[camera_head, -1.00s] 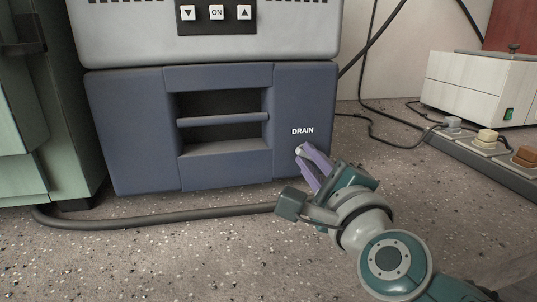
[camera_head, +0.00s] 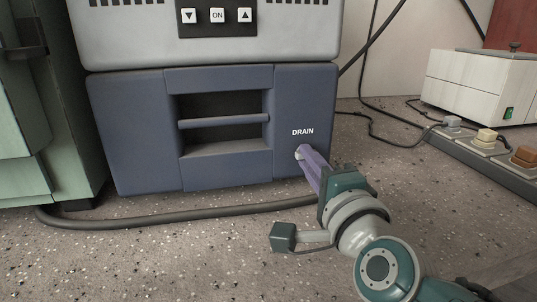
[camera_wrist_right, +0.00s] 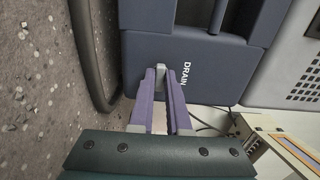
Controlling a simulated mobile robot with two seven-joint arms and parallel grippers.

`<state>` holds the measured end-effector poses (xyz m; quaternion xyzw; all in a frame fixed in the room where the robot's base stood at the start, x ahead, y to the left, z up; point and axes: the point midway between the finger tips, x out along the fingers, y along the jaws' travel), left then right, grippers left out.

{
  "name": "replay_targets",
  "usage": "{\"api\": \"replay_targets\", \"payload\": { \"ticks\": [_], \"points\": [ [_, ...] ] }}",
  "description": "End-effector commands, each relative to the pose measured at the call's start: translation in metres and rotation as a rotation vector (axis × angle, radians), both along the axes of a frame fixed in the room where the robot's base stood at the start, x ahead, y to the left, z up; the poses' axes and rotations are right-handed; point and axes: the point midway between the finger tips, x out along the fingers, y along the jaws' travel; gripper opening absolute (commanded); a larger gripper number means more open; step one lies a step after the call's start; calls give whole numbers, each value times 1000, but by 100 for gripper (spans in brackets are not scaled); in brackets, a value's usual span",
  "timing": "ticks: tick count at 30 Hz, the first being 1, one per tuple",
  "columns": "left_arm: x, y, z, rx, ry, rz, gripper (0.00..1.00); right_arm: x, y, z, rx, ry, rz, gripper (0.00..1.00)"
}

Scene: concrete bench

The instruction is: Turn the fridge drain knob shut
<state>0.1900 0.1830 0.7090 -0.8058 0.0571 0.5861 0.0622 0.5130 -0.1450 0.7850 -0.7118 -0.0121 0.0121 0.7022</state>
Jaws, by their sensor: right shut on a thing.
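The fridge's blue lower panel (camera_head: 125,135) carries the white word DRAIN (camera_head: 302,132) at its right side. Just below that word is the small pale drain knob (camera_head: 298,153), mostly covered by the fingers. My right gripper (camera_head: 304,158) reaches in from the lower right with its purple fingers shut on the knob. In the right wrist view, the fingers (camera_wrist_right: 160,75) close around the grey knob (camera_wrist_right: 160,69), beside the word DRAIN. The view is rolled, so the word runs sideways. My left gripper is out of view.
A grey hose (camera_head: 160,221) lies on the speckled bench (camera_head: 150,265) in front of the fridge and passes behind my right gripper. A green cabinet (camera_head: 55,150) stands at the left. A power strip with plugs (camera_head: 485,150) and a white box (camera_head: 465,85) are at the right.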

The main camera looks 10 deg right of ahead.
Motion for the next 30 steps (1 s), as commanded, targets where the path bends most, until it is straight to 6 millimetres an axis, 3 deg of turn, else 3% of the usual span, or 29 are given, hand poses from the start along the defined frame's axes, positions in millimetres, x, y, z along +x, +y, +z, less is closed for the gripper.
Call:
{"api": "replay_targets", "payload": {
  "ticks": [9,10,17,26,30],
  "points": [
    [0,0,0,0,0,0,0,0,0,0,-5,-1,0,0],
    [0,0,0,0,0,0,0,0,0,0,-5,-1,0,18],
    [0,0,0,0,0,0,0,0,0,0,-3,-1,0,44],
    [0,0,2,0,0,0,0,-2,0,1,-2,0,0,45],
    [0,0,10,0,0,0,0,-19,-1,2,-2,2,0,45]
  ]
}}
